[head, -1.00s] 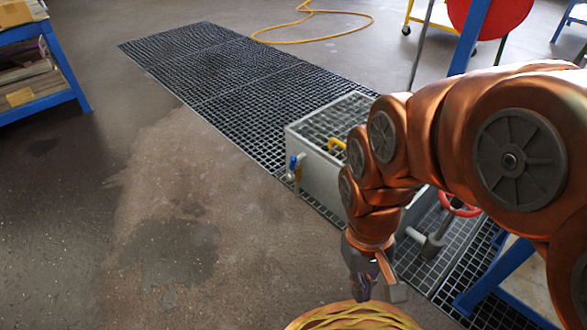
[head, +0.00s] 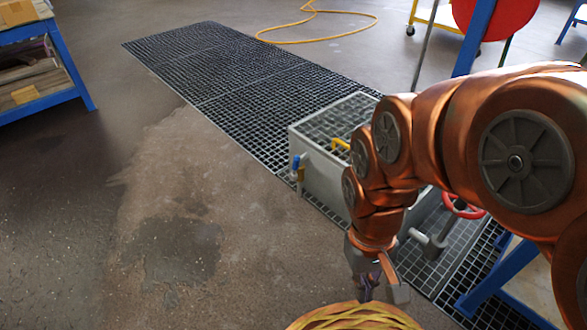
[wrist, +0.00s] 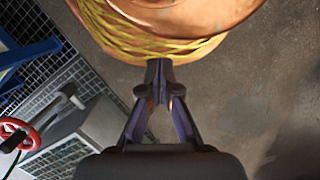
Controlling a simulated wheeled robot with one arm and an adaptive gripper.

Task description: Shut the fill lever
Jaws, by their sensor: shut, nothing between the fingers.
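A grey box-shaped tank (head: 325,180) with a grid top stands on the floor grating. A small valve with a blue handle (head: 296,164) and a yellowish body sits on its left front side. A yellow lever (head: 339,145) shows at the tank's top, partly behind my arm. No label shows, so I cannot tell which is the fill lever. My gripper (head: 370,293) points down in front of the tank, apart from both handles. In the wrist view my gripper (wrist: 159,70) has its fingertips together with nothing between them.
A red handwheel (head: 462,207) on grey pipework is right of my arm. A blue shelf (head: 45,65) stands at far left. A yellow hose (head: 318,33) lies at the back. Yellow strands (head: 355,318) on a round copper-coloured body lie below my gripper. The floor left of the tank is clear.

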